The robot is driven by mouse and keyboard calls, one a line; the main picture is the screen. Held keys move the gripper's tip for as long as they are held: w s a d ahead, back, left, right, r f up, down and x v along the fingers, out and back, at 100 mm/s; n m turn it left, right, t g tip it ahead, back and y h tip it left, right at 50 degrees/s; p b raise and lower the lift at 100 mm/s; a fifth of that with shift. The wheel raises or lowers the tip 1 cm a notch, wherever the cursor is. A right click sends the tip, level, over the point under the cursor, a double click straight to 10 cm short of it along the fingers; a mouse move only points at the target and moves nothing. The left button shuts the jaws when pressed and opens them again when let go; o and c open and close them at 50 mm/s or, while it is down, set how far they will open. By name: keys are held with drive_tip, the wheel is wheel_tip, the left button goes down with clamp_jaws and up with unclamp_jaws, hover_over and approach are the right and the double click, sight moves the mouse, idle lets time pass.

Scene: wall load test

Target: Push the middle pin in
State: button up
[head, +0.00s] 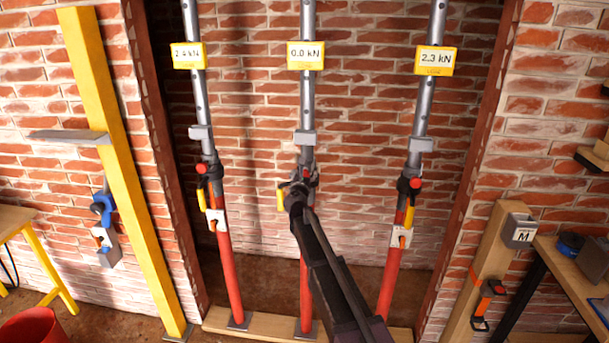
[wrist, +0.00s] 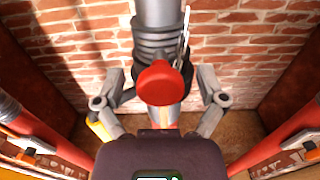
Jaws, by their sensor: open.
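The middle prop (head: 307,105) is a grey steel tube over a red lower tube, with a yellow display (head: 306,55) reading 0.0 kN. Its pin shows a round red head (wrist: 160,82) in the wrist view, in front of the threaded collar (wrist: 160,42). A thin chain hangs beside it. My gripper (head: 301,188) is at the middle prop at pin height and hides most of the pin in the head view. In the wrist view my gripper (wrist: 165,95) is open, one finger on each side of the red head, apart from it. How deep the pin sits is hidden.
The left prop (head: 228,265) reads 2.4 kN and the right prop (head: 391,275) 2.3 kN; both stand close on either side. A yellow post (head: 105,120) leans at the left. A workbench (head: 570,262) stands at the right.

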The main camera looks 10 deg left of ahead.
drive_tip(key=shift+s, duration=0.1)
drive_tip(key=s, duration=1.1)
drive_tip(key=shift+s+a, duration=0.2)
drive_tip(key=shift+s, duration=0.2)
drive_tip(key=s+d+f+m+g+h+p, duration=0.1)
drive_tip(key=s+d+f+m+g+h, duration=0.15)
drive_tip(key=d+m, duration=0.5)
drive_tip(key=s+d+f+m+g+h, duration=0.1)
drive_tip(key=s+d+f+m+g, duration=0.3)
drive_tip(key=d+m, duration=0.4)
drive_tip(key=s+d+f+m+g+h+p, duration=0.1)
drive_tip(key=s+d+f+m+g+h, duration=0.2)
drive_tip(key=d+m, duration=0.45)
drive_tip(key=s+d+f+m+g+y, duration=0.1)
drive_tip(key=s+m+g+y, duration=0.1)
drive_tip(key=s+m, duration=0.2)
drive_tip(key=s+d+f+m+g+y+p, duration=0.1)
drive_tip(key=s+d+f+m+g+y, duration=0.1)
drive_tip(key=s, duration=0.7)
drive_tip(key=s+d+f+m+g+y, duration=0.2)
drive_tip(key=s+m+g+y, duration=0.1)
drive_tip(key=s+m, duration=0.3)
drive_tip(key=shift+s+f+m+g+p, duration=0.3)
drive_tip(key=shift+s+g, duration=0.3)
drive_tip(key=shift+g, duration=0.15)
